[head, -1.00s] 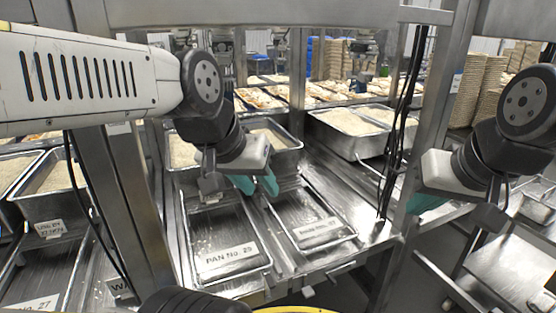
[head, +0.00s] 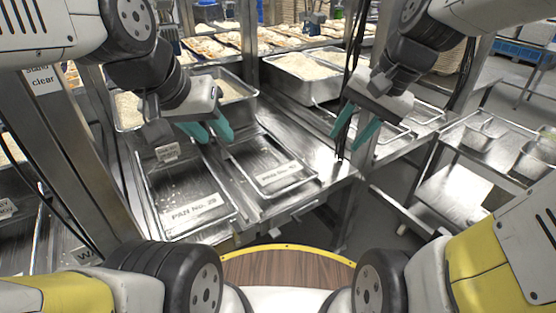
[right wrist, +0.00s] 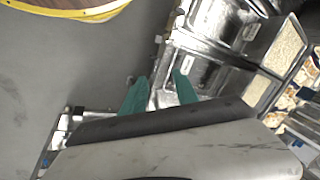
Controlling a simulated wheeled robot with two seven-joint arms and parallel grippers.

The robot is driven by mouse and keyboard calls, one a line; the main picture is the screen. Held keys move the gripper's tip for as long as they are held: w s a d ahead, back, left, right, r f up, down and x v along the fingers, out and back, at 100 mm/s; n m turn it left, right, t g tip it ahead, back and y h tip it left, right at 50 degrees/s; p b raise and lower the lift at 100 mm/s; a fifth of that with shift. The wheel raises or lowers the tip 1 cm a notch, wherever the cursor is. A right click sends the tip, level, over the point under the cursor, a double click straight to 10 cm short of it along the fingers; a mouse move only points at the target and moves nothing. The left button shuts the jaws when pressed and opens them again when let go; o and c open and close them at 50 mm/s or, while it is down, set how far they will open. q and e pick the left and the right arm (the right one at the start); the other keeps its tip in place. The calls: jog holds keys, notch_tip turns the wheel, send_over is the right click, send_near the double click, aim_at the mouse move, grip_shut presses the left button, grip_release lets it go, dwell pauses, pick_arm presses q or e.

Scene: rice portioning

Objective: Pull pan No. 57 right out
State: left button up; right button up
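Two shallow metal pans lie side by side on the steel shelf. The left pan (head: 172,190) has a label that seems to read PAN No. 29. The right pan (head: 262,153) has a label (head: 280,176) whose number I cannot read surely; no label clearly reads 57. My left gripper (head: 210,134) is open and empty, above the rear part of the two pans. My right gripper (head: 357,128) is open and empty, right of the right pan and apart from it. Its parted teal fingers (right wrist: 160,92) show in the right wrist view, with a labelled pan beyond.
Deep rice-filled pans (head: 305,78) stand behind the shallow ones. A steel post and dark hanging cables (head: 352,70) stand close to my right gripper. A steel cart (head: 455,185) stands at the right. Open floor lies in front of the shelf.

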jog(key=w+a+f+m+g+y, duration=0.4)
jog(key=w+f+m+g+y, duration=0.25)
jog(key=w+f+m, duration=0.75)
jog(key=shift+w+a+f+m+t+y, duration=0.6)
jog(key=shift+w+f+m+t+y, duration=0.75)
jog(key=shift+f+m, duration=2.2)
jog(key=shift+w+a+f+m+t+y, duration=0.8)
jog(key=shift+f+m+y, duration=1.3)
jog(key=shift+f, duration=2.55)
jog(key=shift+w+a+f+m+t+y, duration=0.4)
jog(key=shift+w+f+m+t+y, duration=0.85)
jog(key=shift+f+m, duration=2.45)
jog(key=shift+n, duration=0.45)
jog(key=x, duration=0.5)
jog(key=f+x, duration=0.1)
jog(key=x, duration=0.1)
jog(key=shift+a, duration=0.3)
grip_shut()
